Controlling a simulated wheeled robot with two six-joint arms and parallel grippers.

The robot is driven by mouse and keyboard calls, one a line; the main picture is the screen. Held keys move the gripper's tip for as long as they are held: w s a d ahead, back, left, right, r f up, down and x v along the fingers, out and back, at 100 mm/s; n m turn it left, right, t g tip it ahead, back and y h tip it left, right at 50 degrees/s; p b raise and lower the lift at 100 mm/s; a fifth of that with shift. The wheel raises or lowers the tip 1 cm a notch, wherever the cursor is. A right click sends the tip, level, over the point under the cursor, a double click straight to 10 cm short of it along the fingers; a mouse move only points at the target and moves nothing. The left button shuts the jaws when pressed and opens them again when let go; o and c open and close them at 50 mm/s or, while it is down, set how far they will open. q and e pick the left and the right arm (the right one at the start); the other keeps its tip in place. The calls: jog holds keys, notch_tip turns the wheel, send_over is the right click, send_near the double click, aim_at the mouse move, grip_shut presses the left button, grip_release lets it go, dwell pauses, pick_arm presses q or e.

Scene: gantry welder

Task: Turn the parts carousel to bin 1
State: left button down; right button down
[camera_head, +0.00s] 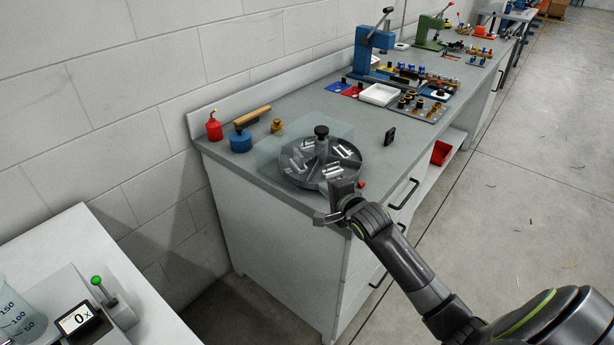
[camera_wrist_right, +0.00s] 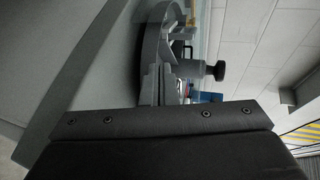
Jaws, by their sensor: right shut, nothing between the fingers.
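The parts carousel (camera_head: 288,176) is a round dark grey tray on the near end of the grey workbench. It has compartments with light metal parts and a black knob (camera_head: 321,131) on a central post. My right gripper (camera_head: 335,200) is at the carousel's near rim, shut and empty. Whether it touches the rim cannot be told. In the right wrist view the carousel's rim (camera_wrist_right: 151,45) and knob (camera_wrist_right: 216,70) show beyond the dark gripper body. Bin numbers cannot be read. My left gripper is not in view.
A red oil can (camera_head: 213,128), a blue pot (camera_head: 240,141) and a brass weight (camera_head: 277,127) stand behind the carousel. A small black block (camera_head: 390,136) stands to its right. A red knob (camera_head: 362,184) is near the bench edge. Open floor lies to the right.

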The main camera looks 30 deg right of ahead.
aim_at(301, 171)
jog(key=x, duration=0.6)
jog(key=r+x, duration=0.1)
jog(key=x, duration=0.3)
jog(key=shift+w+a, duration=0.1)
jog(key=shift+w, duration=0.05)
jog(key=shift+w+a+r+p, duration=0.15)
jog(key=shift+w+a+p, duration=0.2)
jog(key=shift+p, duration=0.2)
jog(key=shift+w, duration=0.15)
